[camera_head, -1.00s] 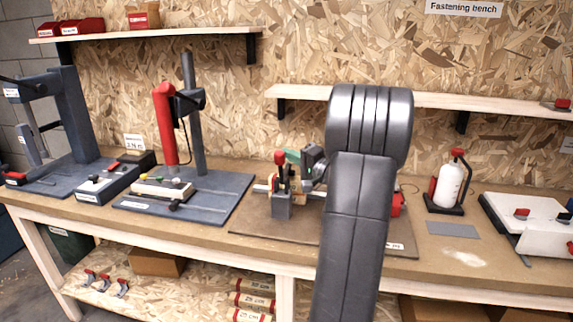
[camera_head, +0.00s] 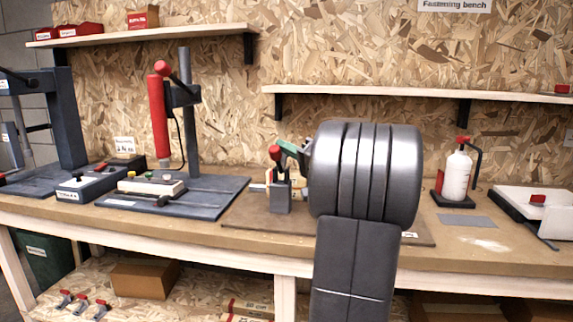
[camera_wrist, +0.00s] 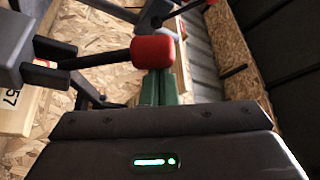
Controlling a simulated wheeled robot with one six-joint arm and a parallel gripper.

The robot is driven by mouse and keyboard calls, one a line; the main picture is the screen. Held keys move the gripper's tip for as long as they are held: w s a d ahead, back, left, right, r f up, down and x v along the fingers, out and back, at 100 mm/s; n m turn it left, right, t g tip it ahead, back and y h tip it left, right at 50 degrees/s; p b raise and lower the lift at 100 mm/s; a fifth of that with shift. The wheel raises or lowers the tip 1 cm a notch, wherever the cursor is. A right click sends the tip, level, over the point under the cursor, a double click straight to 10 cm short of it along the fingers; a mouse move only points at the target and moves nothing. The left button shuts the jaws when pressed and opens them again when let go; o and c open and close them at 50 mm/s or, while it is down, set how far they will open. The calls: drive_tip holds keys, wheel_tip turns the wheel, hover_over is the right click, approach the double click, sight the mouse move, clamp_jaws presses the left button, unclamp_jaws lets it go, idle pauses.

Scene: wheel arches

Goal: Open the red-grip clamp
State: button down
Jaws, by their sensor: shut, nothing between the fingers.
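The red-grip clamp stands on the bench in the head view, with a grey post (camera_head: 281,197) and a red grip (camera_head: 275,152) at its top. The handle is roughly upright, perhaps leaning slightly left. In the wrist view the red grip (camera_wrist: 153,51) sits on a dark rod running left. My green fingers (camera_wrist: 157,88) are shut together and empty, their tips at the grip. I cannot tell whether they touch it.
A dark plate (camera_head: 250,215) lies under the clamp. To the left stands a press with a red cylinder (camera_head: 158,120); to the right are a white bottle (camera_head: 456,175) and a white board (camera_head: 545,210). A wall shelf (camera_head: 400,91) runs behind my arm.

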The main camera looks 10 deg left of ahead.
drive_tip(key=shift+s+f+n+g+y+b, duration=0.25)
drive_tip(key=shift+s+f+n+b, duration=0.35)
drive_tip(key=shift+b, duration=0.85)
drive_tip(key=shift+s+f+n+g+y+b, duration=0.3)
drive_tip(key=shift+n+b, duration=0.55)
drive_tip(key=shift+b, duration=0.65)
drive_tip(key=shift+s+f+n+g+y+b, duration=0.25)
drive_tip(key=shift+f+n+b, duration=0.4)
drive_tip(key=shift+b, duration=0.8)
drive_tip(key=s+f+b, duration=0.1)
drive_tip(key=f+b, duration=0.1)
drive_tip(key=b, duration=0.3)
drive_tip(key=shift+s+f, duration=0.15)
drive_tip(key=shift+s, duration=0.25)
wheel_tip(320, 180, up, 10)
drive_tip(key=p, duration=0.4)
hover_over(278, 158)
drive_tip(key=s+d, duration=0.2)
drive_tip(key=shift+s+a, duration=0.15)
drive_tip(key=shift+s, duration=0.05)
